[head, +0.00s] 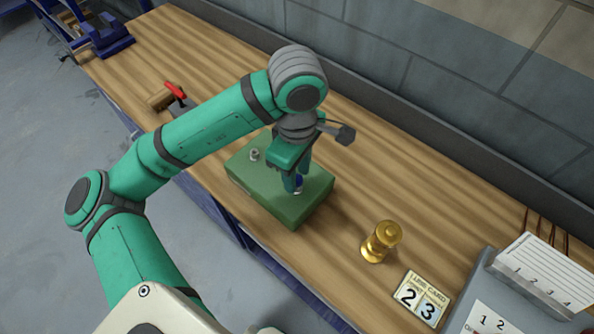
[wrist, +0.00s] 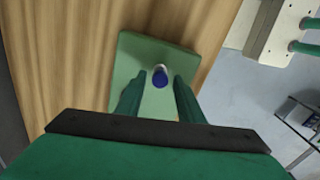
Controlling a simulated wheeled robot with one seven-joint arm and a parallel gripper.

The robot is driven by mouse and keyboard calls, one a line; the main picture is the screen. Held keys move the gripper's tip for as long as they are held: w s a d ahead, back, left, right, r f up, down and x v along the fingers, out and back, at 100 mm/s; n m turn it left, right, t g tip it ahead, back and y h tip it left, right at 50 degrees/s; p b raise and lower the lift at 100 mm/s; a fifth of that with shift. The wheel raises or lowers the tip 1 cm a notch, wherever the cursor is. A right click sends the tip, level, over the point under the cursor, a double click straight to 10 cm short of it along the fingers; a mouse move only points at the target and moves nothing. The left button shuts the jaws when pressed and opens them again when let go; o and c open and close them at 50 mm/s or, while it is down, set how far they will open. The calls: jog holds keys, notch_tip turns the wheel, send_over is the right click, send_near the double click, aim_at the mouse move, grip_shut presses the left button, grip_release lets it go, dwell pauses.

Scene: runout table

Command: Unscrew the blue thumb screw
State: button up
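The blue thumb screw (wrist: 160,78) stands on the green block (wrist: 132,58), with a pale end showing beside its blue part. The block (head: 262,200) lies on the wooden table in the head view. My gripper (wrist: 162,80) points down over the block, with one finger on each side of the screw. In the wrist view a gap shows between each fingertip and the screw, so the fingers look open around it. In the head view my gripper (head: 296,186) mostly hides the screw (head: 299,181).
A small silver fitting (head: 255,154) stands on the block's left part. A brass cylinder (head: 382,241) and a number card (head: 420,298) are to the right. A red-handled tool (head: 175,91) lies at the left. The wooden table (head: 400,170) is clear behind the block, before the wall.

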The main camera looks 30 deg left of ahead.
jog(key=m, duration=0.8)
jog(key=shift+m, duration=0.3)
jog(key=m, duration=0.8)
jog(key=shift+c, duration=0.6)
